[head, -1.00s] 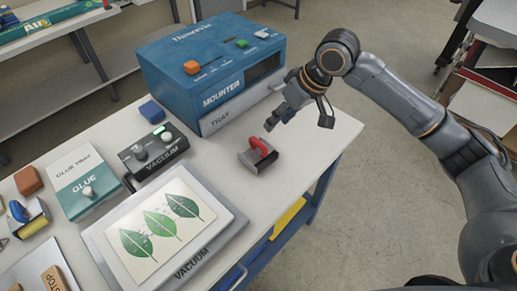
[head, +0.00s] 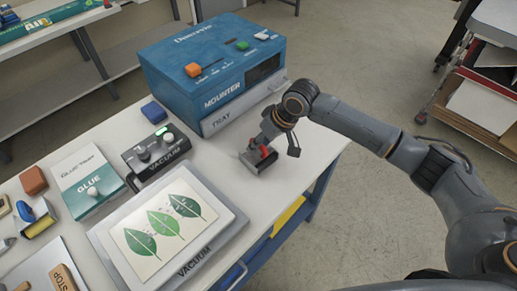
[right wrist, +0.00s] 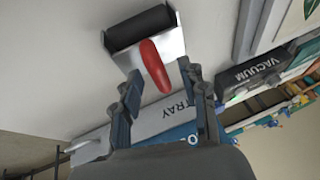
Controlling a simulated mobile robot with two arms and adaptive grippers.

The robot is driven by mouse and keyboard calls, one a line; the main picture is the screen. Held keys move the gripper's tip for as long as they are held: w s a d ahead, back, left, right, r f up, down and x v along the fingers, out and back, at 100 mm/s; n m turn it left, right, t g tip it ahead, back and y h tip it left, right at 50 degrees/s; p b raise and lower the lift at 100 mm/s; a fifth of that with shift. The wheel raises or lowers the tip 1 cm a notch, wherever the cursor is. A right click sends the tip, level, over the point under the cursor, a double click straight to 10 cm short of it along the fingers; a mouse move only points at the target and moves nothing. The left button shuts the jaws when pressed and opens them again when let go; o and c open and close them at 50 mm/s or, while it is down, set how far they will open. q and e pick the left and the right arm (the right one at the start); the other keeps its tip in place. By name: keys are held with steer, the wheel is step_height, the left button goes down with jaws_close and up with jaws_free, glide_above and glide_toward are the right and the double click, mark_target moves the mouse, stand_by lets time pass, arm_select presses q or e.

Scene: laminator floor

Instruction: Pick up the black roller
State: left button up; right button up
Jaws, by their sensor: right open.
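The black roller (right wrist: 140,27) has a silver metal frame and a red handle (right wrist: 155,66). In the right wrist view it lies on the white table, with the handle pointing between my fingers. In the head view the roller (head: 259,164) sits on the table in front of the blue mounter, partly hidden by my right gripper. My right gripper (right wrist: 157,85) is open, with its fingertips on either side of the red handle. It also shows in the head view (head: 262,146). I cannot tell whether a finger touches the handle. My left gripper is not in view.
The blue mounter (head: 205,70) with its tray (head: 240,108) stands behind the roller. The black vacuum control box (head: 157,148) and the vacuum board with leaf prints (head: 222,242) are to the left. The table's right edge is close by.

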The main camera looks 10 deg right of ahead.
jaws_close()
steer(key=shift+r, duration=0.1)
steer(key=shift+r+b, duration=0.35)
steer(key=shift+r, duration=0.2)
steer(key=s+d+r+b, duration=0.2)
steer(key=s+r+b, duration=0.1)
steer(key=s+r, duration=0.9)
steer(key=shift+s+d, duration=0.25)
steer(key=shift+s, duration=0.65)
